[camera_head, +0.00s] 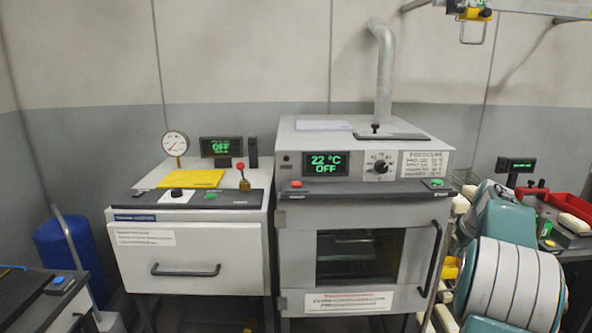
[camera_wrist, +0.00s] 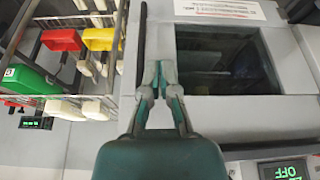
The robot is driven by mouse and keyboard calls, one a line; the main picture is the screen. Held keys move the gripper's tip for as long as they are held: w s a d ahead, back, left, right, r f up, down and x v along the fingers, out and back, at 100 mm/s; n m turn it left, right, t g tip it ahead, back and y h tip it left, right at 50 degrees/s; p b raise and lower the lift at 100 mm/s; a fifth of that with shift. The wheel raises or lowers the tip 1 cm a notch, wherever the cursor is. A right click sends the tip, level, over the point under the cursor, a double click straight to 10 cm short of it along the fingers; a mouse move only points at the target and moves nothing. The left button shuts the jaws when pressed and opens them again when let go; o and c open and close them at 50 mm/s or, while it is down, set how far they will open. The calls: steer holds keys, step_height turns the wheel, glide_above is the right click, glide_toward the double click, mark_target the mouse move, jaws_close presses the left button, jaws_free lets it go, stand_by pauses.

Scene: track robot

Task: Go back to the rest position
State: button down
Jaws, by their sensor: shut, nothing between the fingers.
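My gripper (camera_wrist: 161,66) shows in the wrist view, its teal and grey fingers together with nothing between them. It is in front of the oven, over the left edge of the dark window (camera_wrist: 230,60) and to the right of the dark door handle (camera_wrist: 140,45). I cannot tell how far it is from the door. In the head view, parts of my teal and white arm fill the lower right, and the fingers are not clearly seen. The oven (camera_head: 365,190) has its door shut, and its display (camera_head: 325,163) reads 22 °C OFF.
A white drawer cabinet (camera_head: 200,240) with a shut drawer stands left of the oven. A blue drum (camera_head: 65,255) is at the far left.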

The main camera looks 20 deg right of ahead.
steer(key=w+a+r+n, duration=0.1)
steer(key=a+r, duration=0.2)
steer(key=a, duration=0.7)
steer(key=a+r, duration=0.3)
steer(key=a, duration=0.7)
steer(key=w+a+r+n, duration=0.1)
steer(key=a+r, duration=0.2)
steer(key=a, duration=0.8)
steer(key=s+a+f, duration=0.3)
steer(key=s+a, duration=0.5)
steer(key=a, duration=0.2)
steer(key=s+a+f+n+t+y, duration=0.1)
steer(key=s+a+f, duration=0.2)
steer(key=s+a, duration=0.6)
steer(key=shift+a+n+t, duration=0.3)
steer(key=shift+a, duration=0.2)
